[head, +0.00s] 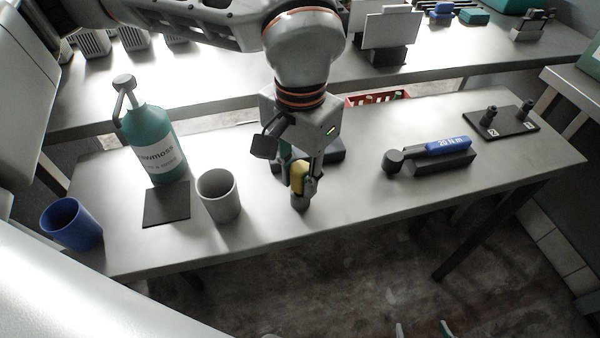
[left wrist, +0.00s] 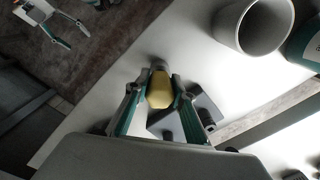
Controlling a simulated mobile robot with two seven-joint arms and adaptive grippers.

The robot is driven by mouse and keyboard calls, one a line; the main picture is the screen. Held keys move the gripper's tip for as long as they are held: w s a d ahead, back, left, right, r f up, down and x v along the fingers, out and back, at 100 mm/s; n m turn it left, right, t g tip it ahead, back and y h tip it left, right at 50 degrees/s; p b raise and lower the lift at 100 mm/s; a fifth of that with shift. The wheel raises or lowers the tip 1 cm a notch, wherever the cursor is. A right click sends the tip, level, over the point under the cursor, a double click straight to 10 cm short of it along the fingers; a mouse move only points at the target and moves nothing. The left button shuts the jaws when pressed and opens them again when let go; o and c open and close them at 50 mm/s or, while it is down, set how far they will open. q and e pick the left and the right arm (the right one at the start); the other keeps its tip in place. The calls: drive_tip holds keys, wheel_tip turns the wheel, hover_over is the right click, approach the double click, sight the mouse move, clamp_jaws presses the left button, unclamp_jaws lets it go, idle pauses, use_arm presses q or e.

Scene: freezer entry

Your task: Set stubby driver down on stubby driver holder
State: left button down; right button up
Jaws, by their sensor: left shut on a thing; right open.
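My left gripper (head: 299,184) is shut on the stubby driver (head: 299,176), which has a yellow handle and is held roughly upright over the table's front part. The driver's yellow handle (left wrist: 160,90) also shows between the fingers in the left wrist view. A short grey cylinder (head: 300,202) is right under the handle; I cannot tell whether it is part of the driver or the holder. A dark block (head: 336,156) stands behind the gripper, partly hidden, and may be the holder. My right gripper (head: 423,330) is open and empty, low beyond the table's front edge.
A grey cup (head: 219,196), a dark square mat (head: 167,204), a teal pump bottle (head: 156,145) and a blue cup (head: 72,224) stand to the left. A blue-handled torque tool on a dark rest (head: 440,160) and a plate with posts (head: 500,124) are right.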

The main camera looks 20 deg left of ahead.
use_arm(q)
drive_tip(key=c, duration=1.6)
unclamp_jaws()
drive_tip(key=shift+c, duration=0.2)
wheel_tip(320, 180, up, 12)
drive_tip(key=shift+f, duration=0.1)
